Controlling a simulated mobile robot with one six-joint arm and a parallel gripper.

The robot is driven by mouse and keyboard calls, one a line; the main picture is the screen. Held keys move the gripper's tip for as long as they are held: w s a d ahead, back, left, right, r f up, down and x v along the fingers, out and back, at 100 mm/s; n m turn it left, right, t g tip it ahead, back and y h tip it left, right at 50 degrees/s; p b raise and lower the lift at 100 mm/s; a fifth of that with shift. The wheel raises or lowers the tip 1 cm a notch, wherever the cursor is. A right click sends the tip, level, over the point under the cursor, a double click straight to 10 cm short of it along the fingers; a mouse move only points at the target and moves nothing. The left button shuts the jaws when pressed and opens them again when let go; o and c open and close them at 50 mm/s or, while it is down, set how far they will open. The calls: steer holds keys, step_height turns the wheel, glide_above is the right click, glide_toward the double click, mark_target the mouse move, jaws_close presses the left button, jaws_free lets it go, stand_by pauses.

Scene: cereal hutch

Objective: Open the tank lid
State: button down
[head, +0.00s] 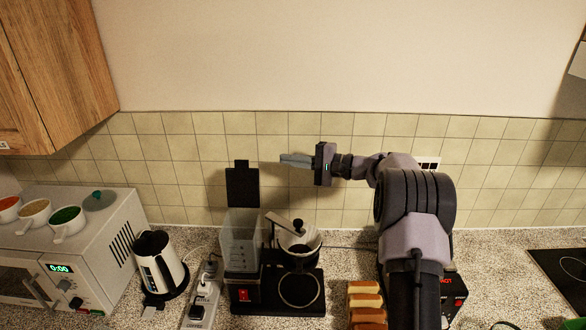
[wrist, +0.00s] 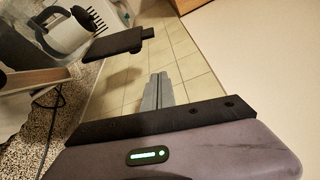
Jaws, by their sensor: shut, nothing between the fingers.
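The coffee machine (head: 248,292) stands on the counter, with a clear water tank (head: 240,240) at its left. The black tank lid (head: 243,186) stands upright above the back of the tank, so the tank is open on top. The lid also shows in the wrist view (wrist: 112,45). My gripper (head: 282,160) is shut and empty, in the air to the right of the lid and apart from it. Its fingers show closed together in the wrist view (wrist: 158,78).
A pot with a long handle (head: 298,238) sits on the machine's right side, below my gripper. A kettle (head: 160,264) and a microwave (head: 90,240) stand to the left. Bread slices (head: 366,302) are at the front right. The tiled wall (head: 200,150) is close behind.

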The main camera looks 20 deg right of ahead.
mark_target(244, 182)
steer(key=w+a+p, duration=0.1)
steer(key=w+a, duration=0.1)
steer(key=a, duration=0.7)
steer(key=shift+w, duration=0.3)
